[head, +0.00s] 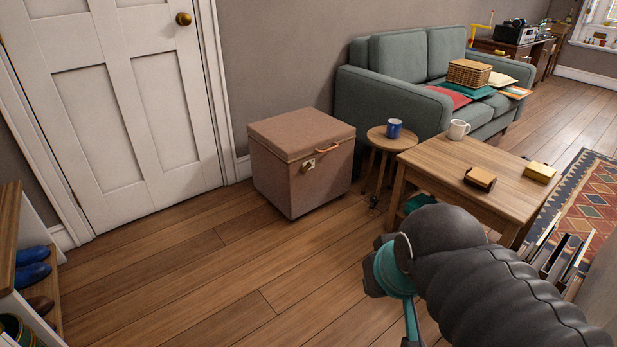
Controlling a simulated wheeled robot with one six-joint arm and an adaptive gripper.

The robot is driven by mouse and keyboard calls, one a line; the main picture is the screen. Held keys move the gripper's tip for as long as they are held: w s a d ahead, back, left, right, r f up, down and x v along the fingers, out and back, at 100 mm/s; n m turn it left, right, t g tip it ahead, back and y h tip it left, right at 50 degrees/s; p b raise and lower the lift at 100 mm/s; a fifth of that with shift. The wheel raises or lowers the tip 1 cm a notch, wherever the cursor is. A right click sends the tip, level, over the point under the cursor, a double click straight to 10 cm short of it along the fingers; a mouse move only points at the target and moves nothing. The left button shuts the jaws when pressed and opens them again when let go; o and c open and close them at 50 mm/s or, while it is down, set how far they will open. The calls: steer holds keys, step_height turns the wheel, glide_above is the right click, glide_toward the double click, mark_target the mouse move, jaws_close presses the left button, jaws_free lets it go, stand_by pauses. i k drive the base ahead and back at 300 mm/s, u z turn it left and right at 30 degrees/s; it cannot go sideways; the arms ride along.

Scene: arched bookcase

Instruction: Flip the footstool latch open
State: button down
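The footstool (290,185) is a brown-pink box with a closed lid, against the wall between the white door and the sofa. Its small brass latch (309,165) is on the front face just below the lid seam; it is too small to tell how it is set. An orange-brown handle (327,147) is on the lid's front edge to the right of the latch. My arm enters from the lower right, and its end with my gripper (408,322) is low in front of the wooden table, well apart from the footstool. The fingertips are not clearly shown.
A round side table (404,139) with a blue mug (394,128) stands close to the footstool's right. A wooden table (470,165) holds a white mug (458,130) and small boxes. A shoe rack (14,250) is at left. The floor (215,280) before the footstool is clear.

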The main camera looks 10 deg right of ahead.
mark_target(303, 170)
steer(key=z, duration=0.05)
steer(key=k, duration=0.15)
steer(key=u, duration=0.45)
steer(key=i, duration=1.3)
steer(key=z, duration=0.6)
